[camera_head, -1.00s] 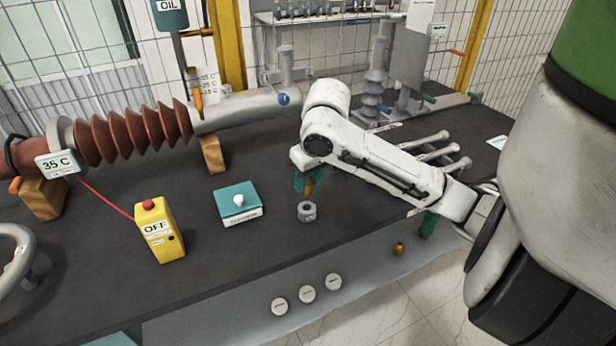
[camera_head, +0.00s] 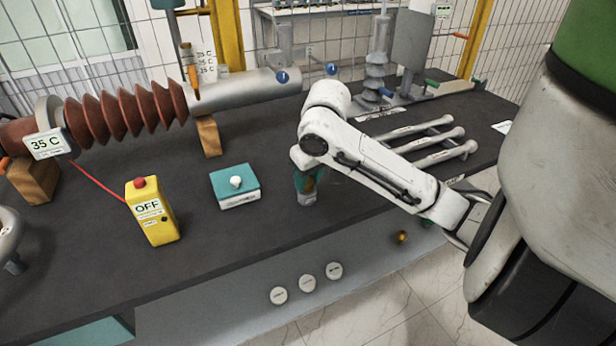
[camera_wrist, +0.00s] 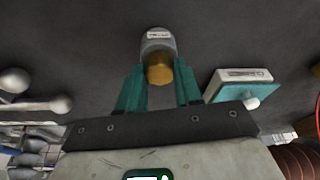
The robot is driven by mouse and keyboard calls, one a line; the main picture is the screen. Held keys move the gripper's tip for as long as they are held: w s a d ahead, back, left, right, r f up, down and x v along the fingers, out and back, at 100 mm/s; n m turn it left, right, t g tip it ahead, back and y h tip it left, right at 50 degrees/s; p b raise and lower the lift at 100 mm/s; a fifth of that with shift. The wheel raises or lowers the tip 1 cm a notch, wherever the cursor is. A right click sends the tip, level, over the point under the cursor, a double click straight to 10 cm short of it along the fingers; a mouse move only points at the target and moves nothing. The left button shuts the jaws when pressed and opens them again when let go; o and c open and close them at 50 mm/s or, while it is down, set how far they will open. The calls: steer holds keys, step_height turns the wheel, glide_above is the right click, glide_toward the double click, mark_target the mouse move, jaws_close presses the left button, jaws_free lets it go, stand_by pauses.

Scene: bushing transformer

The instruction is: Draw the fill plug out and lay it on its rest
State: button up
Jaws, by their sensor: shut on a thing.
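The fill plug is a short brass cylinder (camera_wrist: 159,72). It sits between the two teal fingers of my gripper (camera_wrist: 161,84), which is shut on it. In the head view the plug (camera_head: 310,185) shows partly behind a finger of the lowered gripper (camera_head: 306,182). A small grey ring-shaped holder with a white label, seemingly the rest (camera_wrist: 157,42), stands on the dark bench just beyond the plug in the wrist view. In the head view the holder (camera_head: 307,200) is directly under the fingertips. I cannot tell whether the plug touches it or sits inside it.
A teal box with a white knob (camera_head: 236,185) and a yellow OFF switch box (camera_head: 151,212) stand to the left. The ribbed brown bushing (camera_head: 130,112) with its grey tube lies behind. Pale rods (camera_head: 430,140) lie to the right. Bare bench surrounds the holder.

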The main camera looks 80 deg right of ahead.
stand_by(0.3)
steer(key=o, duration=1.1)
steer(key=shift+o, duration=0.2)
steer(key=p+v, duration=0.2)
steer(key=v, duration=0.9)
steer(key=shift+p, duration=0.4)
steer(key=shift+f, duration=0.1)
